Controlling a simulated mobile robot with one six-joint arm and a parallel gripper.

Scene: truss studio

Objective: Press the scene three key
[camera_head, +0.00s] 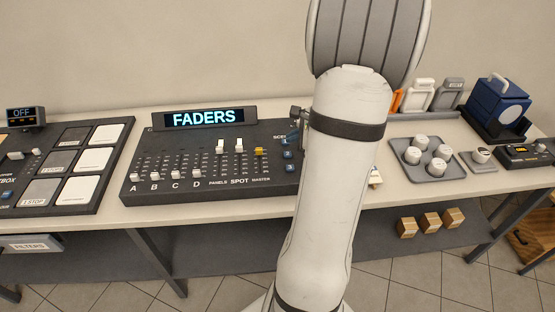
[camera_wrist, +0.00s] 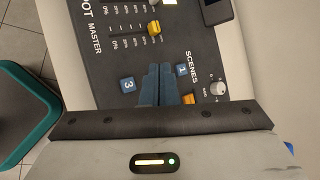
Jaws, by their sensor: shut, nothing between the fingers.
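The lighting console (camera_head: 165,190) stands on the table with its display (camera_head: 205,117) reading FADERS. In the wrist view the blue scene three key (camera_wrist: 127,85) shows uncovered, left of my fingers. In the head view the frontmost blue key (camera_head: 289,169) at the console's right side appears to be it; its digit is too small to read. The scene one key (camera_wrist: 182,70) is right of my fingers. My gripper (camera_wrist: 157,86) is shut and empty over the scenes column, between these two keys; whatever lies beneath it is hidden. Whether it touches the console I cannot tell.
The yellow master fader (camera_wrist: 154,28) is near the keys. A white knob (camera_wrist: 217,88) sits beyond scene one. A grey tray (camera_head: 410,171) with several white knobs is right of my arm. A button panel (camera_head: 70,165) stands left of the console. My arm hides the table just right of the console.

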